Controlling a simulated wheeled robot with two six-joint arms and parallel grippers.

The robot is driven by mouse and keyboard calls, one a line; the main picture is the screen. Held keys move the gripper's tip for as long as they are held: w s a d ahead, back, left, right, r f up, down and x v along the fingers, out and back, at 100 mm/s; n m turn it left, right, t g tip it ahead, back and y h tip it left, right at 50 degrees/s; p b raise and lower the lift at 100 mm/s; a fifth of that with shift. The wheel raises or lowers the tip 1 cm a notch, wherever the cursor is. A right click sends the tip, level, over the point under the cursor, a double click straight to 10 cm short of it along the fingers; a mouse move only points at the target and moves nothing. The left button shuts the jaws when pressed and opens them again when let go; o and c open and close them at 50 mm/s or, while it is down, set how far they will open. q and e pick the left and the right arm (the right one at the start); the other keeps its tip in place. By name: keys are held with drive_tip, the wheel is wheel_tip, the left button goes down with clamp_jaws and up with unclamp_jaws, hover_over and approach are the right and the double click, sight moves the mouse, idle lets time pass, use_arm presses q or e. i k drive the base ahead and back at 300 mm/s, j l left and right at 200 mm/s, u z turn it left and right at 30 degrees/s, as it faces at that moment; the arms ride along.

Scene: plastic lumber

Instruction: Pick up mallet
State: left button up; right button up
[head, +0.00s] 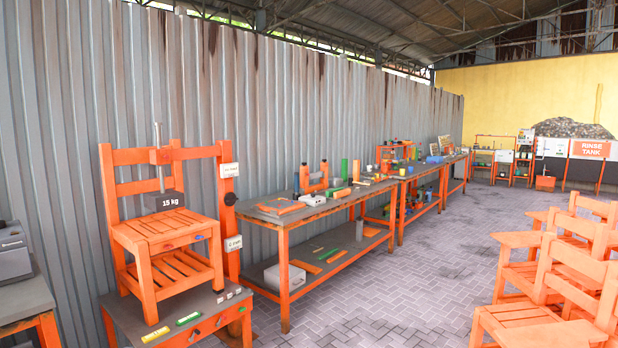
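I cannot pick out a mallet for certain in the head view. Several small items lie on the long orange-framed workbench (328,208) along the wall, too small to name surely. Neither of my grippers is in view.
An orange chair (165,236) with a 15 kg weight (172,201) stands on a low table at the left. A grey machine (12,255) is at the left edge. Orange chairs (560,275) crowd the right. The paved floor (400,285) between is clear.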

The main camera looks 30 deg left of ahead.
sight(350, 180)
drive_tip(key=i+u, duration=0.35)
drive_tip(key=i, duration=4.8)
